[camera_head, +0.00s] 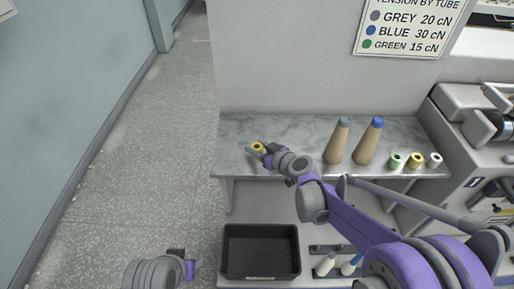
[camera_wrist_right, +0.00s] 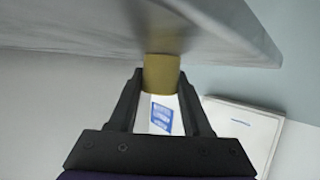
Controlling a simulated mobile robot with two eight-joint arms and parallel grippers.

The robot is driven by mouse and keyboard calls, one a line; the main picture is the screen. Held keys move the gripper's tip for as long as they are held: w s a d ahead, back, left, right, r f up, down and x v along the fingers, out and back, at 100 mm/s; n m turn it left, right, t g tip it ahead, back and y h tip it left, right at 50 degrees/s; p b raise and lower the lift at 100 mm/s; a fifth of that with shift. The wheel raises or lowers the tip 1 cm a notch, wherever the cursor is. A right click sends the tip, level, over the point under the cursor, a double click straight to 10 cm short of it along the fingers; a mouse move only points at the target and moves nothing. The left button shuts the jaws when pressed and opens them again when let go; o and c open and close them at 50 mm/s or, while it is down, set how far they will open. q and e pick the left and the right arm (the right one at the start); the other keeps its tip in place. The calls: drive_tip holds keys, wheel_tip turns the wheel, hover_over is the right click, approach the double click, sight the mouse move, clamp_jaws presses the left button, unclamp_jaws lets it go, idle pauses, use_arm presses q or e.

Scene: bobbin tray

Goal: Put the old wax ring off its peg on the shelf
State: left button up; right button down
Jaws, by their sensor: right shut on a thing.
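The wax ring (camera_head: 258,147) is a small yellow ring at the left part of the marble shelf (camera_head: 240,131). My right gripper (camera_head: 262,151) is shut on it. In the right wrist view, the yellow ring (camera_wrist_right: 161,73) sits between the fingertips (camera_wrist_right: 161,92), with its far end at the grey shelf surface; whether it touches is not clear. No peg can be made out at the ring. My left gripper (camera_head: 184,265) is low at the bottom left, away from the shelf, holding nothing that I can see; its jaws are too small to judge.
Two tan cones, one grey-tipped (camera_head: 337,142) and one blue-tipped (camera_head: 369,142), stand right of the ring. Green (camera_head: 396,161), yellow (camera_head: 416,160) and pale (camera_head: 434,160) small spools stand further right. A black tray (camera_head: 260,274) lies below. The shelf's left end is clear.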

drive_tip(key=shift+f, duration=0.1)
drive_tip(key=shift+c, duration=1.7)
unclamp_jaws()
drive_tip(key=shift+r, duration=0.2)
drive_tip(key=v, duration=1.2)
drive_tip(key=s+d+f+m+g+h, duration=0.2)
drive_tip(key=s+d, duration=0.2)
drive_tip(key=s, duration=0.4)
drive_tip(key=s+d+f+m+g+h, duration=0.2)
drive_tip(key=s+d+f+m+h, duration=0.1)
drive_tip(key=s, duration=0.6)
drive_tip(key=s+d+f+m+g+h, duration=0.1)
drive_tip(key=s+d+f+m+h, duration=0.1)
drive_tip(key=s+d, duration=0.3)
drive_tip(key=s+f+h+p, duration=0.1)
drive_tip(key=s, duration=0.2)
drive_tip(key=shift+s+f+g, duration=0.15)
drive_tip(key=shift+s+g, duration=0.25)
